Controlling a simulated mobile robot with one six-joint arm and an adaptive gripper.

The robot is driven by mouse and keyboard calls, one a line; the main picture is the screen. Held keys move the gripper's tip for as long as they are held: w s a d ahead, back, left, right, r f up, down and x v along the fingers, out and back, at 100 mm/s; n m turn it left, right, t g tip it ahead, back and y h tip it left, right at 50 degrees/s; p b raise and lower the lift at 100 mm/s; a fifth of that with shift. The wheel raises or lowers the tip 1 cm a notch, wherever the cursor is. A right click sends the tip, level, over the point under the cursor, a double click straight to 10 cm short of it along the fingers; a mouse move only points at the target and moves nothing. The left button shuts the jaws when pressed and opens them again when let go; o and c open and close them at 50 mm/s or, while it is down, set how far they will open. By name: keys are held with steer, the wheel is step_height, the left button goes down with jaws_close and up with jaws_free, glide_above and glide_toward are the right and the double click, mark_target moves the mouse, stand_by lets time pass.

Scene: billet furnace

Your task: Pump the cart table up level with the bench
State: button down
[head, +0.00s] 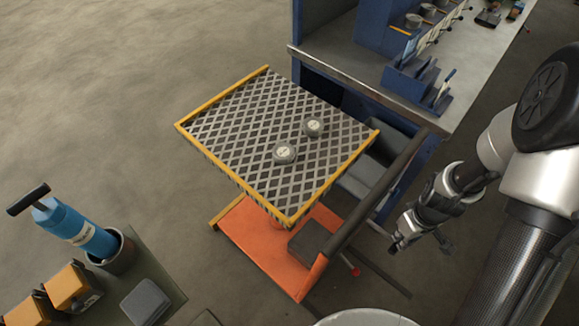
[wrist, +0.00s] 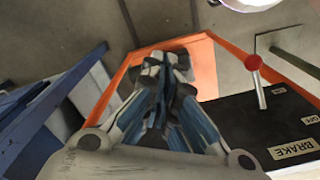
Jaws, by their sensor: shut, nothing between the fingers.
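The cart has an orange base (head: 255,250) and a dark push bar (head: 380,190). My gripper (head: 398,247) is right of the cart's push bar, shut and empty. In the wrist view, my gripper (wrist: 168,65) shows over the orange frame. A red-knobbed lever (wrist: 254,65) stands to its right, by a BRAKE label (wrist: 293,148).
A blue rack (head: 415,85) and small items sit on the bench. At the lower left, a surface holds a blue cylinder with a black T-handle (head: 75,230), orange blocks (head: 70,285) and a grey block (head: 145,300). The floor left of the cart is clear.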

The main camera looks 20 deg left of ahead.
steer(key=r+p, duration=0.1)
steer(key=r, duration=0.1)
steer(key=r+p, duration=0.3)
steer(key=shift+w+a+r, duration=0.1)
steer(key=shift+a+r, duration=0.2)
steer(key=shift+r, duration=0.05)
stand_by(0.6)
steer(key=shift+s+d+r+p, duration=0.15)
steer(key=shift+d+r+p, duration=0.4)
steer(key=shift+r, duration=0.25)
steer(key=shift+s+d+r+p, duration=0.15)
steer(key=shift+d+r+p, duration=0.25)
steer(key=shift+r+p, duration=0.35)
steer(key=shift+s+d+r+p, duration=0.15)
steer(key=shift+d+r+p, duration=0.35)
steer(key=shift+r, duration=0.4)
step_height(320, 180, up, 20)
steer(key=s+a+m+t, duration=0.2)
steer(key=s+m, duration=0.1)
steer(key=m, duration=0.1)
steer(key=s+r+m+t, duration=0.2)
steer(key=s+r+m, duration=0.2)
steer(key=s+r, duration=0.6)
steer(key=shift+s+a+r+t, duration=0.3)
steer(key=shift+s+a, duration=0.1)
steer(key=shift+s, duration=0.1)
